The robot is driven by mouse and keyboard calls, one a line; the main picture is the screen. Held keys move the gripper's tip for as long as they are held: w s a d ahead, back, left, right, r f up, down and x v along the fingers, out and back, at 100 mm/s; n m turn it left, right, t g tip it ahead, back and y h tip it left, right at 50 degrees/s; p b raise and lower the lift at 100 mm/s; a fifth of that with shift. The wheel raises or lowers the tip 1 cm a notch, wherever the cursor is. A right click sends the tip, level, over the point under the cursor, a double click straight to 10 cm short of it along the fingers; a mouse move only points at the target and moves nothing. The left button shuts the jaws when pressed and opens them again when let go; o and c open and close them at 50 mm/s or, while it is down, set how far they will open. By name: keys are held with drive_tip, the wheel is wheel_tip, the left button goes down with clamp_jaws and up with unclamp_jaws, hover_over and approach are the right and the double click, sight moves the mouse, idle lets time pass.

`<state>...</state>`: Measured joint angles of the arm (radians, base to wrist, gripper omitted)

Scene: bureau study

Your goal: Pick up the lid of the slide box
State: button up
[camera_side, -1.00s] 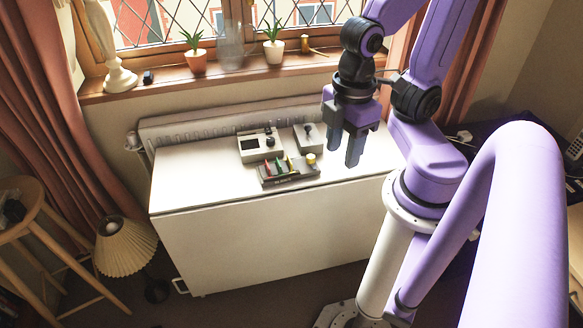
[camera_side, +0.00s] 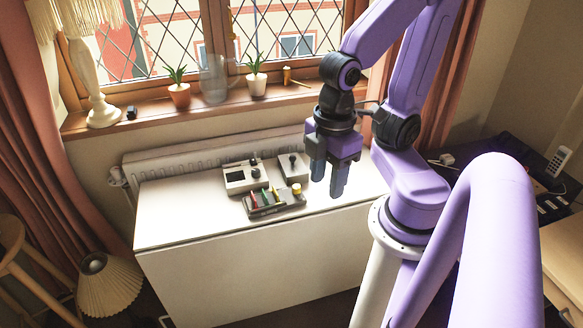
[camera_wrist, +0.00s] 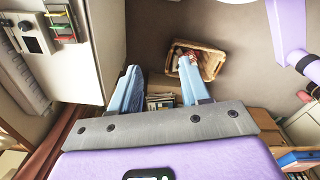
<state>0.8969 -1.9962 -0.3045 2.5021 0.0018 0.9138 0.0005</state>
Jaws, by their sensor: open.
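A small grey box with a dark knob on top (camera_side: 292,168) stands at the back right of the group on the white table. It looks most like the slide box with its lid, but I cannot be sure. Beside it on the left is a pale device with a dark window (camera_side: 243,178); the device also shows in the wrist view (camera_wrist: 33,42). In front lies a dark rack with red, green and yellow parts (camera_side: 272,203). My gripper (camera_side: 328,187) is open and empty, fingers down, to the right of these objects and apart from them.
The white table (camera_side: 165,210) is bare on its left side. Behind it are a radiator (camera_side: 205,152) and a window sill with potted plants (camera_side: 179,92). A pleated lamp (camera_side: 108,284) stands left of the table. The wrist view shows a wicker basket (camera_wrist: 211,62) on the floor.

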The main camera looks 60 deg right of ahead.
drive_tip(key=shift+o, duration=0.4)
drive_tip(key=shift+o, duration=1)
